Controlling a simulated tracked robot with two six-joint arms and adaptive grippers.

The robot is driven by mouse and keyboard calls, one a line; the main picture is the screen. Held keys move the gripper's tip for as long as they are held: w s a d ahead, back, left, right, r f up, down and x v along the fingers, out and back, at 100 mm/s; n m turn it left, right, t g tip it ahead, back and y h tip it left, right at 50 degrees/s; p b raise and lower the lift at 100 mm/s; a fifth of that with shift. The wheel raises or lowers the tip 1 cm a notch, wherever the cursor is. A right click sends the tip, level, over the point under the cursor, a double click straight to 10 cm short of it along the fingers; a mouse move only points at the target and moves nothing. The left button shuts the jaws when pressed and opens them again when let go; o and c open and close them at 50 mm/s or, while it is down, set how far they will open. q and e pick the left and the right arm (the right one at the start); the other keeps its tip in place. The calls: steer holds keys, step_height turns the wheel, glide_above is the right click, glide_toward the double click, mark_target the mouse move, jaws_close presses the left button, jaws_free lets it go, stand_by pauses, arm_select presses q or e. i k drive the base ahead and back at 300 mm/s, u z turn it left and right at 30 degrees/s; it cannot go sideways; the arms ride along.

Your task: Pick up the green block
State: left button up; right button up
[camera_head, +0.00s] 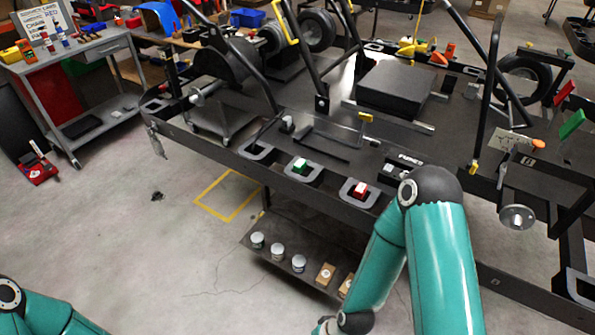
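A green block (300,166) sits in a grey U-shaped holder (314,176) on the front edge of the dark kart stand. A similar red block (361,189) sits in the holder to its right. My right arm comes up at the lower right, its elbow close in front of the stand and right of the red block. Its forearm runs down to the bottom edge, and its gripper is out of the picture. Only part of my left arm shows in the lower left corner; its gripper is not visible either. Nothing of mine touches the green block.
A low shelf (270,256) under the stand holds several cans and small boxes. A grey tool cart (100,112) stands at the left. Black frame bars rise from the stand behind the block. The floor (150,235) left of the stand is mostly clear.

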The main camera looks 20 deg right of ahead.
mark_target(299, 166)
steer(key=z, duration=0.1)
steer(key=i, duration=0.9)
steer(key=u, duration=0.1)
